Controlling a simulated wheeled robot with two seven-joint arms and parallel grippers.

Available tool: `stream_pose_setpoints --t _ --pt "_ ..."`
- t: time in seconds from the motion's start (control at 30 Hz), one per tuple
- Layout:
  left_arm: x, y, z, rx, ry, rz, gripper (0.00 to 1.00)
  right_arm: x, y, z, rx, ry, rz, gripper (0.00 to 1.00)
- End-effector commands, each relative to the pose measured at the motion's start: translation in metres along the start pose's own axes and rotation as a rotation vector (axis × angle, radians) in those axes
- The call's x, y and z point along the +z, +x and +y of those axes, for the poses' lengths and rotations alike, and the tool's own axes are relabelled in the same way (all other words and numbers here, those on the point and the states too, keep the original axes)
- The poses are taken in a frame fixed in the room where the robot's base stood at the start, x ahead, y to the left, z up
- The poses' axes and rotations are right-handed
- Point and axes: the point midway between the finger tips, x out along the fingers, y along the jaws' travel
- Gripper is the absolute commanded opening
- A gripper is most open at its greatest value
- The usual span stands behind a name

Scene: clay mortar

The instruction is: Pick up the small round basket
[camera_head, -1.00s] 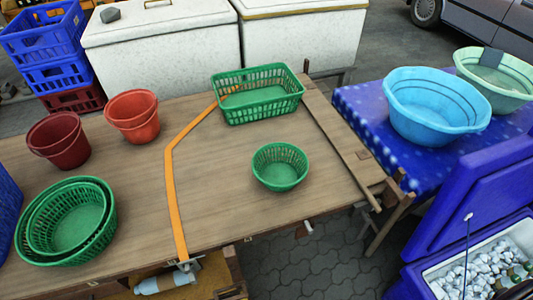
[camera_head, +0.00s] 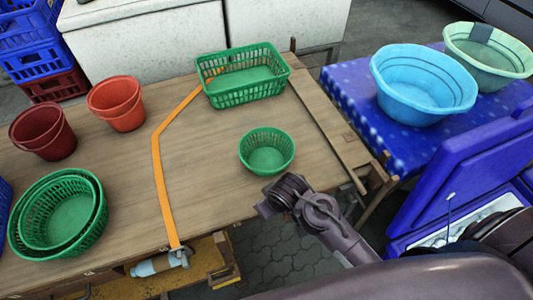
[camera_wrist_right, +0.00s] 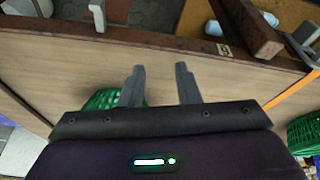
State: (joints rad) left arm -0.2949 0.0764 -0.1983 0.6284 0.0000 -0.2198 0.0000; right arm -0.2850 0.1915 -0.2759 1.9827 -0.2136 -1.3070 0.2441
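The small round green basket (camera_head: 267,151) stands upright on the wooden table, right of the orange strap. My right gripper (camera_head: 272,198) is just in front of it at the table's front edge, apart from it in the head view. In the right wrist view, the two fingers (camera_wrist_right: 160,78) are spread with nothing between them. A green basket, apparently the small round one (camera_wrist_right: 100,98), shows there partly hidden behind the left-hand finger. My left gripper is not in view.
A rectangular green basket (camera_head: 246,88) stands behind the small one. Two nested green baskets (camera_head: 98,222) and red buckets (camera_head: 117,103) stand to the left. A raised wooden strip (camera_head: 325,135) lies right of the basket. A blue cooler lid (camera_head: 450,180) is at right.

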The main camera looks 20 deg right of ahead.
Motion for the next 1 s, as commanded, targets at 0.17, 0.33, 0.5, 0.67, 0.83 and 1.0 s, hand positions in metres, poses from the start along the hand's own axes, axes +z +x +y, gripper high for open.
stream_pose_setpoints --t 0.17,0.33,0.5,0.67,0.83,1.0 --pt "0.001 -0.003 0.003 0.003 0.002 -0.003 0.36 -0.052 -0.011 -0.013 0.029 -0.104 0.049 0.3" --pt "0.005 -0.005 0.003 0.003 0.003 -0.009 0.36 -0.092 -0.019 -0.012 0.1 -0.204 0.074 0.3" --pt "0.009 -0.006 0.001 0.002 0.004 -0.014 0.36 -0.116 -0.024 0.001 0.184 -0.265 0.082 0.3" --pt "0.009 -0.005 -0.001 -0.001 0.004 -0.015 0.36 -0.124 -0.021 0.008 0.217 -0.281 0.083 0.3" --pt "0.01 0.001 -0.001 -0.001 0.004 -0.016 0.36 -0.126 -0.003 0.012 0.219 -0.281 0.083 0.3" --pt "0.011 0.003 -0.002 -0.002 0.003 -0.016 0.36 -0.132 0.016 0.019 0.221 -0.28 0.084 0.3"
